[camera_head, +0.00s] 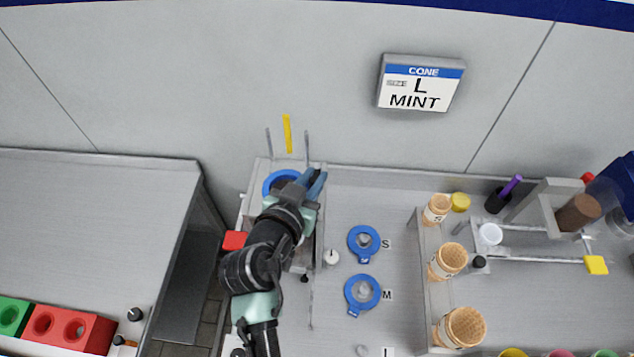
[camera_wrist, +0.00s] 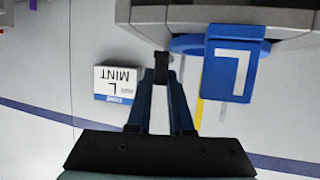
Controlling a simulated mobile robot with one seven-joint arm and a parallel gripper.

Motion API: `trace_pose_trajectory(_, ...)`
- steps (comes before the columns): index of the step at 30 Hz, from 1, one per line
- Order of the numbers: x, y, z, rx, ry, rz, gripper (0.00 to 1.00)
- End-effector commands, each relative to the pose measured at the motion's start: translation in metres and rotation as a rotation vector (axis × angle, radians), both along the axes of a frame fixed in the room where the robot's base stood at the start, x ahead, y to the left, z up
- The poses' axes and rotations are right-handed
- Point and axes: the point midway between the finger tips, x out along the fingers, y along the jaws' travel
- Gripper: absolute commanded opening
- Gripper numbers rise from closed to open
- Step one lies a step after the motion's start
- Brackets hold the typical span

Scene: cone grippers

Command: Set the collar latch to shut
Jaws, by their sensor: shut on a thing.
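A blue collar (camera_head: 280,181) with a tab sits in the grey station at the back wall, partly behind my arm. In the wrist view its blue tab (camera_wrist: 230,62), marked L, hangs beside the grey housing. My gripper (camera_head: 316,184) is at the right side of the collar. In the wrist view the blue fingers of my gripper (camera_wrist: 161,84) close in on a small dark piece (camera_wrist: 161,62) at the housing edge, which looks like the collar latch. The fingers are shut on it, apart from the L tab. My arm hides much of the station, and the latch's position is unclear.
Two blue rings, S (camera_head: 364,243) and M (camera_head: 362,293), lie on the counter to the right. A rack (camera_head: 424,270) with cones stands further right. A wall sign (camera_head: 420,84) reads L MINT. Thin posts and a yellow strip (camera_head: 287,133) rise behind the station.

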Motion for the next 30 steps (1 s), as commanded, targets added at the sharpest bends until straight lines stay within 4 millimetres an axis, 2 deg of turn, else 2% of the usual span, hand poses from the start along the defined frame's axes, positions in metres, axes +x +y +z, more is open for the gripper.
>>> trace_pose_trajectory(12,0.001,0.0071,-0.0024,0.001,0.002,-0.119,0.0)
trace_pose_trajectory(26,0.0007,0.0075,-0.0018,0.002,0.005,-0.133,0.0)
trace_pose_trajectory(27,0.0007,0.0075,-0.0019,0.002,0.006,-0.133,0.21)
trace_pose_trajectory(30,0.0007,0.0075,-0.0018,0.002,0.005,-0.133,0.39)
